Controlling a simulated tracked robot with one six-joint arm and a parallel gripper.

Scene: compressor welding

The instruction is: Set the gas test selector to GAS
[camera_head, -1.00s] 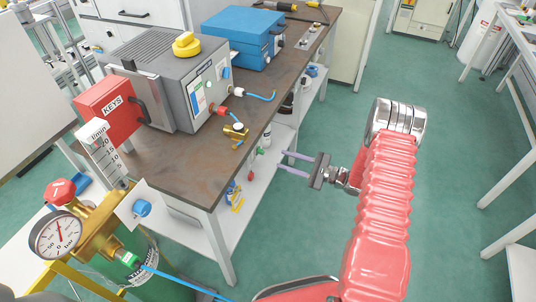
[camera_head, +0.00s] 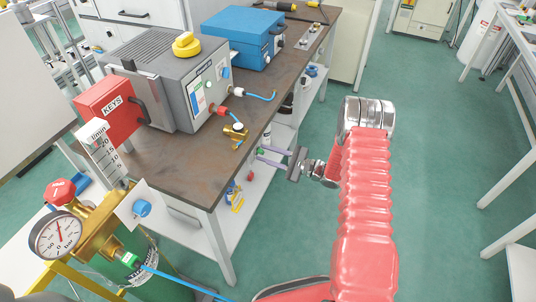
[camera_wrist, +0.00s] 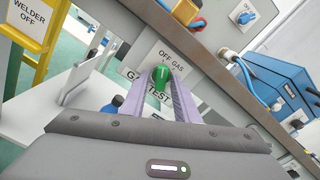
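The gas test selector is a green knob (camera_wrist: 160,76) with a white line on a pale plate marked OFF, GAS and GAS TEST. In the wrist view its line points up the picture, roughly toward OFF. My gripper (camera_head: 260,154) is open at the shelf side of the bench, its two pale purple fingers apart. In the wrist view the fingers (camera_wrist: 160,82) lie to either side of the knob; I cannot tell whether they touch it. In the head view a small green spot at the fingertips may be the knob.
The brown bench top (camera_head: 180,165) carries a grey machine (camera_head: 170,75), a red KEYS box (camera_head: 108,107) and a blue case (camera_head: 243,36). A gas cylinder with a gauge (camera_head: 58,235) stands at lower left. Green floor (camera_head: 440,180) is clear to the right.

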